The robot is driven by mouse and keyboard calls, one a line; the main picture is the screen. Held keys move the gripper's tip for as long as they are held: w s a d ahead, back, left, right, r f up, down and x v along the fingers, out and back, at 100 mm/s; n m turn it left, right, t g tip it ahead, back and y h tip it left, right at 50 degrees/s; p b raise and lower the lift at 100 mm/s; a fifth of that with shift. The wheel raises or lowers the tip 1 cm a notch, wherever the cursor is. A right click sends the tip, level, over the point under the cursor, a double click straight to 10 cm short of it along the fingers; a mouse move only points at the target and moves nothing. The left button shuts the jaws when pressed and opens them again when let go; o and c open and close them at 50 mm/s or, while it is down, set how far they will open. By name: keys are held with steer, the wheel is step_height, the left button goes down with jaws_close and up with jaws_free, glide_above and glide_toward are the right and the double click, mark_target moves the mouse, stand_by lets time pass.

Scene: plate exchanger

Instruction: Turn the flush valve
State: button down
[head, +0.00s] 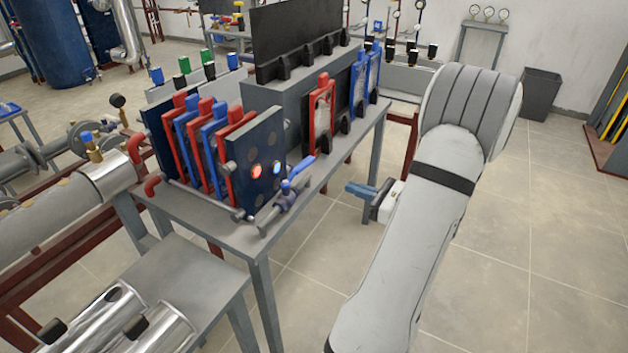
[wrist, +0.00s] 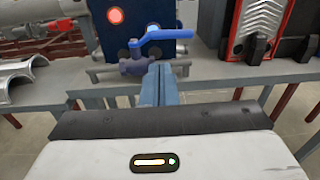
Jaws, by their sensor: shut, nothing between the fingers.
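The flush valve (head: 285,200) sits on a short pipe at the front of the grey bench, by the dark blue end plate (head: 255,170) of the plate exchanger. Its blue lever handle (head: 297,173) slants upward in the head view. In the wrist view the valve body (wrist: 136,64) is left of centre, and the blue handle (wrist: 160,36) runs to the right from its top. My gripper (wrist: 160,68) is shut and empty, with its fingers pointing at the valve. In the head view my gripper (head: 352,188) is right of the bench, apart from the valve.
Red and blue plates (head: 200,130) stand in the exchanger. A red-framed plate (head: 320,110) and blue-framed plates stand in racks behind. The bench edge (wrist: 230,75) lies beyond my fingers. A lower table with shiny metal shells (head: 120,320) stands at front left. Floor right of the bench is clear.

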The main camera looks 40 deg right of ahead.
steer(key=d+m, duration=0.1)
steer(key=d, duration=0.1)
steer(key=h, duration=0.1)
glide_toward(309, 165)
steer(key=shift+t, duration=0.4)
steer(key=x, duration=0.6)
steer(key=shift+w+a+f+p, duration=0.25)
steer(key=shift+a+f+p, duration=0.1)
steer(key=shift+f, duration=0.05)
steer(key=shift+w+n+g+y, duration=0.3)
steer(key=shift+w+n+y, duration=0.1)
steer(key=shift+w+y, duration=0.4)
steer(key=shift+w+r, duration=0.1)
steer(key=shift+r, duration=0.05)
